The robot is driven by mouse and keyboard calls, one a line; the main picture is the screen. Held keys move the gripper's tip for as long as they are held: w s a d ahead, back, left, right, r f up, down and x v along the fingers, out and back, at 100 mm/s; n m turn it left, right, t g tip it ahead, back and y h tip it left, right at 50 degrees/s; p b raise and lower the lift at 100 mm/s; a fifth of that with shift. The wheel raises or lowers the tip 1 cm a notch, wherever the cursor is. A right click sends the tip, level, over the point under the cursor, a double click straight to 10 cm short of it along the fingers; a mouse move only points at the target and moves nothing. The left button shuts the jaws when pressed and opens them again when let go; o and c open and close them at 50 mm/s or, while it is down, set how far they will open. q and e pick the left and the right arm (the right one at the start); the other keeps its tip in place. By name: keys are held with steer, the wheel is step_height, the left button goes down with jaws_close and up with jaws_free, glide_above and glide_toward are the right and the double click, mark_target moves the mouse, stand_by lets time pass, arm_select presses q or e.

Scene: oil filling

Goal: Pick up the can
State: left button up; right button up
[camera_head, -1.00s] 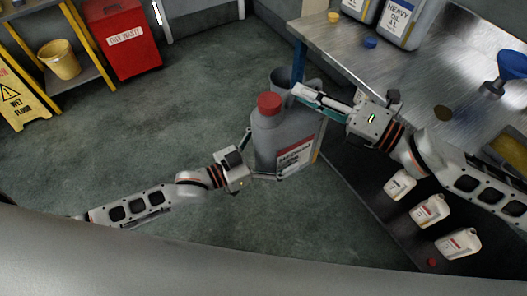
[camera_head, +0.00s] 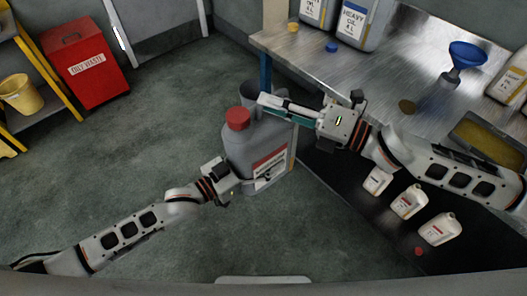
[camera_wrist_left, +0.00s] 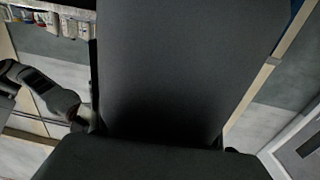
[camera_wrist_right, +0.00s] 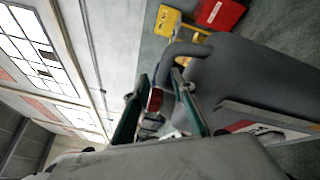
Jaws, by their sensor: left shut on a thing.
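The can is a large grey jug (camera_head: 248,142) with a red cap (camera_head: 238,119), a grey handle and a red-and-white label. It stands near the bench. My left gripper (camera_head: 235,182) is shut on its lower left side; its grey body (camera_wrist_left: 185,70) fills the middle of the left wrist view. My right gripper (camera_head: 268,103) is at the top by the handle. In the right wrist view its two teal fingers (camera_wrist_right: 160,95) are spread apart, with the handle (camera_wrist_right: 175,55) and red cap at the fingertips. Whether they touch the handle is unclear.
The metal bench (camera_head: 385,90) at right holds oil containers, a blue funnel (camera_head: 467,55) and a tray (camera_head: 490,138). Several small white jugs (camera_head: 408,202) stand on the dark surface below. A red waste bin (camera_head: 85,67) and yellow bucket (camera_head: 18,92) are at upper left. Left floor is clear.

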arm_select(q)
steer(key=shift+w+r, duration=0.1)
steer(key=shift+r, duration=0.25)
arm_select(e)
steer(key=shift+d+f, duration=0.1)
steer(key=shift+f, duration=0.1)
steer(key=shift+s+d+f, duration=0.1)
steer(key=shift+s+d, duration=0.15)
steer(key=shift+d, duration=0.3)
steer(key=shift+v, duration=5.25)
